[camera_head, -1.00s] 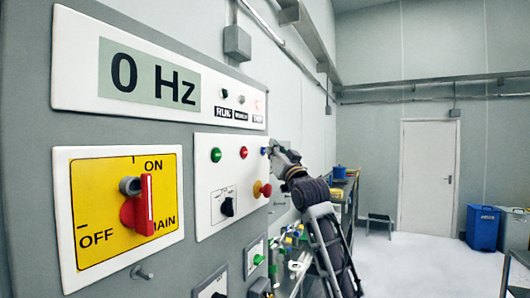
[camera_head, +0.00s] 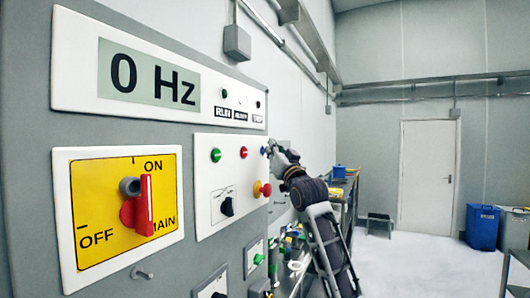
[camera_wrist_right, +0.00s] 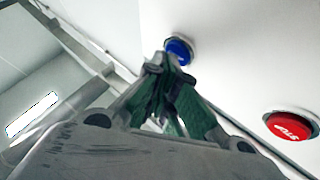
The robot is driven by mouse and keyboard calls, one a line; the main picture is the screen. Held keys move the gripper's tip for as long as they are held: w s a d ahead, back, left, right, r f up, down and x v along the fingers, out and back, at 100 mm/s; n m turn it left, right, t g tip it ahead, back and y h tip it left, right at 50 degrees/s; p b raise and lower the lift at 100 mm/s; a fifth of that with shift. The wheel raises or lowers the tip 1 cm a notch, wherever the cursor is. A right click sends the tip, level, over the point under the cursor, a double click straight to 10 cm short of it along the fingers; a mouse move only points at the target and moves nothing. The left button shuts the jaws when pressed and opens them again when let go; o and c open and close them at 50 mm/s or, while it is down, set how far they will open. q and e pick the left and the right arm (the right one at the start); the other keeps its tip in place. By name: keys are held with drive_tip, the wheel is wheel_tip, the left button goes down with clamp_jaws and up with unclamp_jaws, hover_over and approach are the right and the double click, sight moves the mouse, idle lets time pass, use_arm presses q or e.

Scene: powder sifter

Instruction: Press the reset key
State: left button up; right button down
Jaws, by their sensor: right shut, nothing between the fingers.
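The blue key (camera_head: 263,150) is at the right edge of the white control plate, beside the red key (camera_head: 243,152) and the green key (camera_head: 215,155). My right gripper (camera_head: 270,147) is shut and empty, with its tip right at the blue key. In the right wrist view the closed fingertips (camera_wrist_right: 167,62) overlap the lower left edge of the blue key (camera_wrist_right: 179,50); I cannot tell whether they touch it. The key's lettering is not readable. My left gripper is not in view.
The red STOP key (camera_wrist_right: 289,127) lies to the right in the wrist view. A red mushroom button (camera_head: 265,189) and black selector (camera_head: 227,206) sit below the keys. The display (camera_head: 150,78) reads 0 Hz. The main switch (camera_head: 140,205) is at the left.

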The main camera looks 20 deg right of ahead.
drive_tip(key=shift+s+d+f, duration=0.1)
drive_tip(key=shift+s+d, duration=0.45)
idle(0.4)
drive_tip(key=shift+s+d+b, duration=0.65)
drive_tip(key=shift+s+d, duration=1)
drive_tip(key=shift+s, duration=0.25)
